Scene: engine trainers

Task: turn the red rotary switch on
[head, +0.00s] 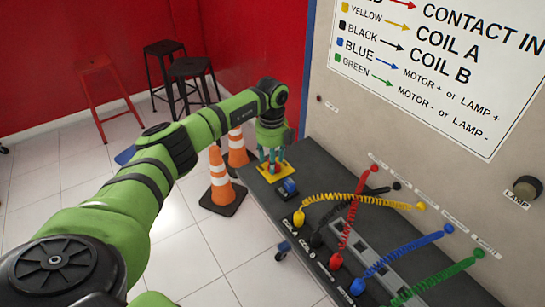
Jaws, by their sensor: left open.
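My left arm reaches in from the left, and its gripper (273,160) points straight down at the far left end of the dark bench top. Its fingers are open and teal-coloured. Below them is a yellow plate (288,171) on the bench. A small red part, seemingly the red rotary switch (273,169), shows between the fingertips at the plate's middle. The fingers partly hide it, so I cannot tell its position or whether they touch it. My right gripper is not in view.
The dark bench (318,153) carries a small blue component (289,187) near the plate and coiled coloured leads, such as the yellow lead (350,196). An upright panel (420,140) stands behind. Orange cones (220,175) and stools (195,68) stand on the floor.

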